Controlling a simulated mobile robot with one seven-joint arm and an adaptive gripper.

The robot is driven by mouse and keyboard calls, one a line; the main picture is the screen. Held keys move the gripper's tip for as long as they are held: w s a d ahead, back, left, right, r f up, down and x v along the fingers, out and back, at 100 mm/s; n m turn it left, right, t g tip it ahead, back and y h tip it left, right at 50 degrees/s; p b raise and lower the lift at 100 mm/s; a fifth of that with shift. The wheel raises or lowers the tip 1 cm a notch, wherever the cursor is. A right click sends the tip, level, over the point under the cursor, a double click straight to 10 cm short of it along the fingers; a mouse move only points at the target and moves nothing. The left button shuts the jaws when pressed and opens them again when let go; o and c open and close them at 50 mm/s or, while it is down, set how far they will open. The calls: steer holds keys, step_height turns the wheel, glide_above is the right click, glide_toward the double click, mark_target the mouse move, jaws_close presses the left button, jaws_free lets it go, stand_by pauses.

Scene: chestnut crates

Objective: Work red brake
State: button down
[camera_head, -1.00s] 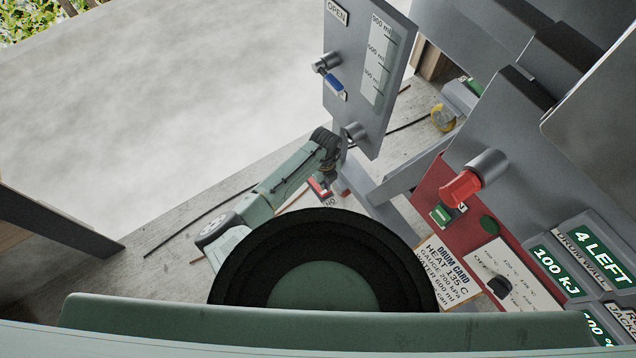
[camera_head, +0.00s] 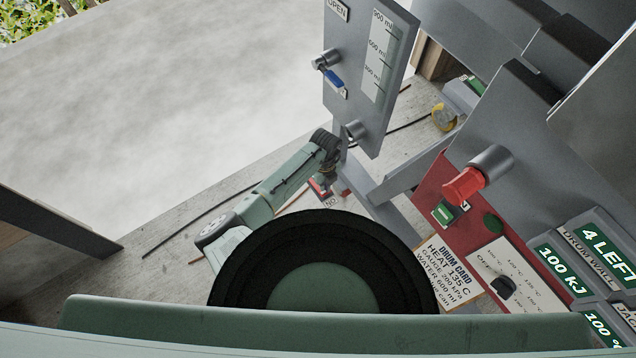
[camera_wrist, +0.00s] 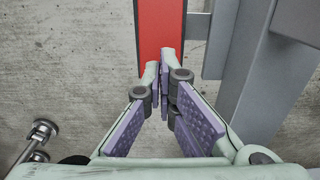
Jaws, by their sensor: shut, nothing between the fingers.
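A red bar (camera_wrist: 160,30) runs up from the fingertips in the wrist view; its far end is out of frame. My gripper (camera_wrist: 163,75) is shut and empty, with its tips at the bar's near end; I cannot tell whether they touch it. In the head view my gripper (camera_head: 326,178) is small and partly hidden at the end of my arm, close to a small red piece (camera_head: 318,187) low by the grey post. A second red part, a handle (camera_head: 463,186) on a grey barrel, sits on the red panel at right. Which one is the brake is not labelled legibly.
A grey gauge panel (camera_head: 360,75) with a blue-handled tap (camera_head: 333,76) stands above the gripper. Grey beams (camera_wrist: 250,75) lie right of the red bar. A drum card (camera_head: 450,272) and green readouts (camera_head: 604,258) are at right. Bare concrete floor (camera_head: 190,90) is open at left.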

steer(key=shift+f+b, duration=0.75)
steer(key=shift+f, duration=0.2)
steer(key=shift+r, duration=0.1)
steer(key=shift+r+p, duration=2.85)
steer(key=shift+r, duration=0.65)
